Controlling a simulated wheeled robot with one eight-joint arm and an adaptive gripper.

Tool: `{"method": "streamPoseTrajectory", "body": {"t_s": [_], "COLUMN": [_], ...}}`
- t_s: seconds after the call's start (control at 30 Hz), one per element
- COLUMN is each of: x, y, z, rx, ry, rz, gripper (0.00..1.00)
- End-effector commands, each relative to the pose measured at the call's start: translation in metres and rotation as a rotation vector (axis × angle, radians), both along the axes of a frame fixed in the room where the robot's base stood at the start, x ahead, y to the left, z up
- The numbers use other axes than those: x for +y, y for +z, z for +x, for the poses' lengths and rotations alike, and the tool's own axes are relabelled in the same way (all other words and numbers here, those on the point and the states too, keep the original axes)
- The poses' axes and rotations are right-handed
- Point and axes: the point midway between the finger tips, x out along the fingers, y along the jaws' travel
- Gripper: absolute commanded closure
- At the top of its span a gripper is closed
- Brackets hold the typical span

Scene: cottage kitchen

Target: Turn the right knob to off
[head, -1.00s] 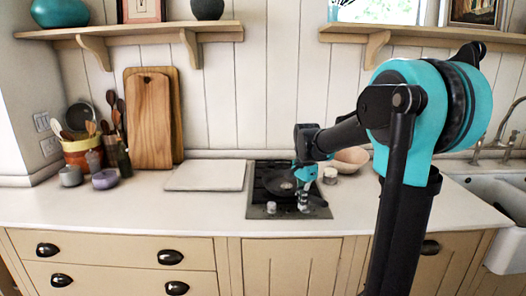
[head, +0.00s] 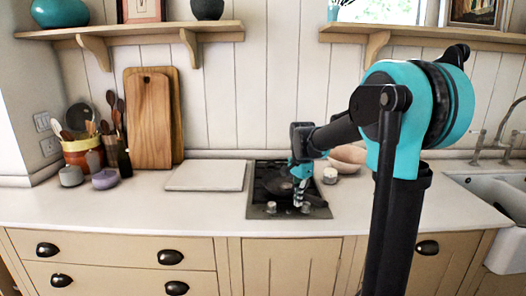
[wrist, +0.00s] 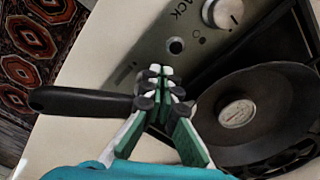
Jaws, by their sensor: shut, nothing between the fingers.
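The black hob (head: 257,212) is set in the counter, with a front panel that carries the knobs. The left knob (head: 271,207) is a short metal cylinder; it also shows at the top of the wrist view (wrist: 224,13). The right knob is mostly hidden by my gripper in the head view, and I cannot make it out in the wrist view. Its angle cannot be told. My gripper (head: 300,203) points down over the right part of the panel. In the wrist view its fingertips (wrist: 166,80) are together, with nothing seen between them.
A dark pan (wrist: 268,95) stands on the hob beside my gripper. A black handle (wrist: 78,102) reaches out past the fingers. A white jar (head: 330,175) and a bowl (head: 350,155) stand right of the hob. A pale board (head: 205,176) lies to its left.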

Motion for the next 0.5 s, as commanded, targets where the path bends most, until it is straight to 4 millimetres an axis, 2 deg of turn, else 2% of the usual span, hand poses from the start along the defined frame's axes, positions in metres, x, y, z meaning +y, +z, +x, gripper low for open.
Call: {"method": "streamPoseTrajectory", "body": {"t_s": [0.5], "x": [0.0028], "y": [0.0001], "z": [0.0005], "rx": [-0.001], "ry": [0.0], "rz": [-0.002], "gripper": [1.0]}}
